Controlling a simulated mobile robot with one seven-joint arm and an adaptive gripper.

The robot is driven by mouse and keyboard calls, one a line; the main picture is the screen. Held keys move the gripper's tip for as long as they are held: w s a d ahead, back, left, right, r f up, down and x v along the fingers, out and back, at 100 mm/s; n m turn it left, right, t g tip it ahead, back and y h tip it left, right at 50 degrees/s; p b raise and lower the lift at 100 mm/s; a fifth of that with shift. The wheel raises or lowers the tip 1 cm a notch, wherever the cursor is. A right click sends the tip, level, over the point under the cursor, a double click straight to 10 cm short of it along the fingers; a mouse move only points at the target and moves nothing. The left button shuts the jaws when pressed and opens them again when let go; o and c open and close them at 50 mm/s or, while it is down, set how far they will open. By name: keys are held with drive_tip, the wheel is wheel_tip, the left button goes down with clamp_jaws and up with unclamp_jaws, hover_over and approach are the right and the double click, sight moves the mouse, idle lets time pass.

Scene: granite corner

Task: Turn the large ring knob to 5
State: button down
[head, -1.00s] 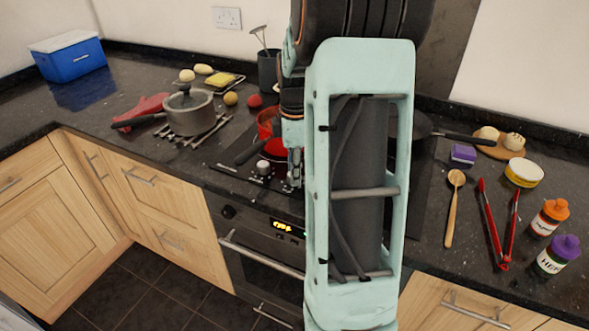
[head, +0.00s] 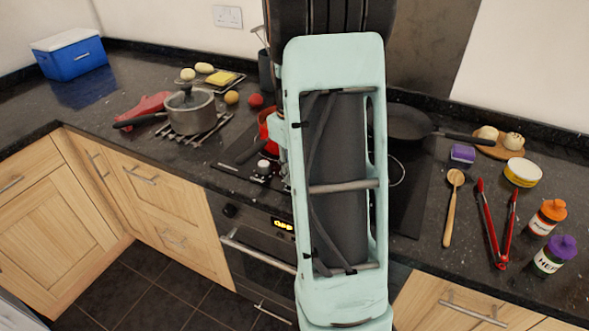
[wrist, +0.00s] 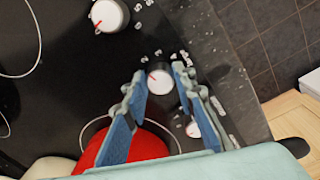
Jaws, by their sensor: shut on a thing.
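The hob has several white-faced knobs with red pointer lines along its front. One knob (wrist: 160,84) sits between the fingertips of my gripper (wrist: 159,76), which is shut on it. Its red line points to the left in the wrist view, and I cannot read the printed numbers around it. Another knob (wrist: 110,15) stands apart at the top, and a third (wrist: 193,130) shows beyond the right finger. In the head view one knob (head: 262,168) shows left of my forearm; my fingertips are hidden behind the arm.
A red pot (wrist: 145,146) stands close by my fingers; it also shows in the head view (head: 267,130). A black pan (head: 402,122) is on the hob's right. A grey lidded pot (head: 191,112) stands left. The worktop edge and oven lie in front.

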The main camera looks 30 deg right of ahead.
drive_tip(key=m+p, duration=0.1)
drive_tip(key=m, duration=0.5)
drive_tip(key=shift+w+a+m, duration=0.1)
drive_tip(key=shift+m, duration=0.2)
drive_tip(key=m+p, duration=0.1)
drive_tip(key=m, duration=0.5)
drive_tip(key=shift+r+g, duration=0.1)
drive_tip(key=shift+g, duration=0.2)
drive_tip(key=m+p, duration=0.2)
drive_tip(key=m, duration=0.4)
drive_tip(key=shift+w+m+y+p, duration=0.15)
drive_tip(key=shift+m+y+p, duration=0.15)
drive_tip(key=shift+m, duration=0.1)
drive_tip(key=m+p, duration=0.2)
drive_tip(key=m, duration=0.2)
drive_tip(key=shift+m, duration=0.4)
drive_tip(key=c, duration=1.6)
unclamp_jaws()
